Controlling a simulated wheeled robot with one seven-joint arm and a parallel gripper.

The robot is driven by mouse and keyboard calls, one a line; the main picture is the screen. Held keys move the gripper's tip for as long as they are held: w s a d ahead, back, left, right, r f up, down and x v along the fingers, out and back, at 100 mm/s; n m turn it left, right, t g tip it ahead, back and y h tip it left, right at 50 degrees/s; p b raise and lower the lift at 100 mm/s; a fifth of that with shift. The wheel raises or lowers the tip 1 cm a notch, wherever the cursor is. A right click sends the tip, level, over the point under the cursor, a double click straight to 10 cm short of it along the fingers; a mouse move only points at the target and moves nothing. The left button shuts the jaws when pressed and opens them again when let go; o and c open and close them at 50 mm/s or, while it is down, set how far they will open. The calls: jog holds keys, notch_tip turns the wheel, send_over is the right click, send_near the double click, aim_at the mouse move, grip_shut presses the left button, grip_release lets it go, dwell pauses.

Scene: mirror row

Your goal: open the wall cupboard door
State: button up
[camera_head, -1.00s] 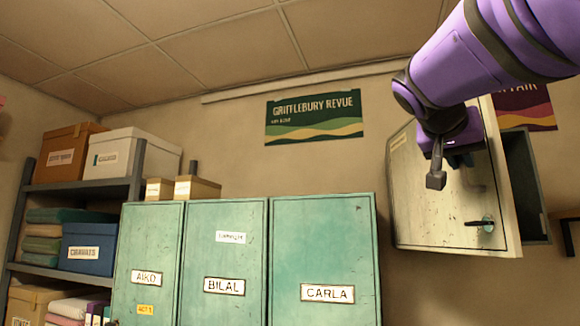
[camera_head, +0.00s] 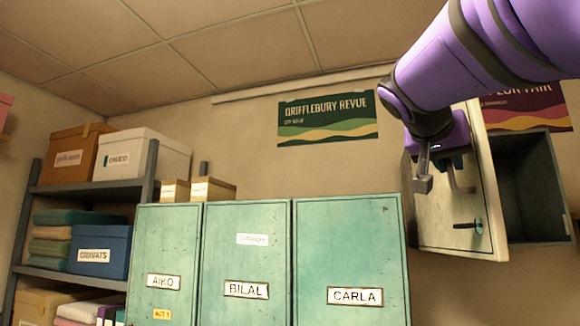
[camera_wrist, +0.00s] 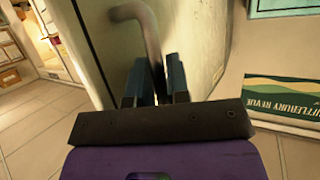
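The pale wall cupboard door (camera_head: 440,215) is at the right of the head view. It stands partly open, swung to the left, and the dark cupboard interior (camera_head: 530,190) shows at its right. My gripper (camera_head: 424,180) is in front of the upper part of the door. In the wrist view, a bent metal handle (camera_wrist: 150,35) runs from the door face to between the two fingers of my gripper (camera_wrist: 158,88). The fingers are close together on either side of it. The exact contact is partly hidden. A small dark latch or lever (camera_head: 470,226) sits lower on the door.
Green lockers (camera_head: 350,260) stand below and left of the door. A shelf with boxes (camera_head: 145,180) is at the far left. Posters hang on the wall, one (camera_head: 327,118) left of the door. Open air lies between the door and that poster.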

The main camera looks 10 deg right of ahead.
jog(key=shift+o, duration=1.4)
jog(key=shift+a+r, duration=0.1)
jog(key=shift+a, duration=0.1)
jog(key=shift+s, duration=0.1)
jog(key=v, duration=1)
jog(key=shift+a, duration=0.2)
jog(key=shift+s, duration=0.1)
jog(key=s+f+n+g+y, duration=0.1)
jog(key=s+f+n+y, duration=0.1)
jog(key=f, duration=1.1)
jog(key=s+d+f+n+y, duration=0.1)
jog(key=s+f+n+y, duration=0.2)
jog(key=f, duration=1.1)
jog(key=s+f+n+g+y, duration=0.1)
jog(key=f+n+y, duration=0.4)
jog(key=f, duration=0.8)
jog(key=shift+s+d+f+n+g+y, duration=0.2)
jog(key=shift+s+d+n+g+y, duration=0.15)
jog(key=shift+s, duration=0.35)
